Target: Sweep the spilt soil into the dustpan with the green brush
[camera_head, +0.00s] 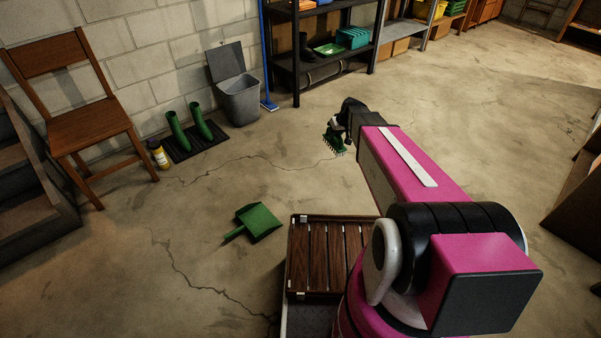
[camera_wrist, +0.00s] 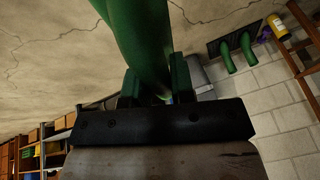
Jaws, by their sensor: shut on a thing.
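My gripper (camera_head: 338,126) is stretched out over the floor in the head view, shut on the green brush (camera_head: 335,142). The brush's bristles show at its lower edge, and it looks held above the floor, though the gap is hard to judge. In the wrist view the thick green brush handle (camera_wrist: 143,35) sits between the two fingers; its head is out of that view. The green dustpan (camera_head: 260,219) lies on the floor left of my arm, its handle toward the lower left. I cannot make out any spilt soil; my arm hides part of the floor.
A slatted wooden platform (camera_head: 318,250) is beside my arm. Green boots (camera_head: 190,132) stand on a dark mat near a yellow bottle (camera_head: 157,154), a wooden chair (camera_head: 85,125) and a grey bin (camera_head: 240,98). A black shelf (camera_head: 283,60) stands against the wall. The middle floor is open.

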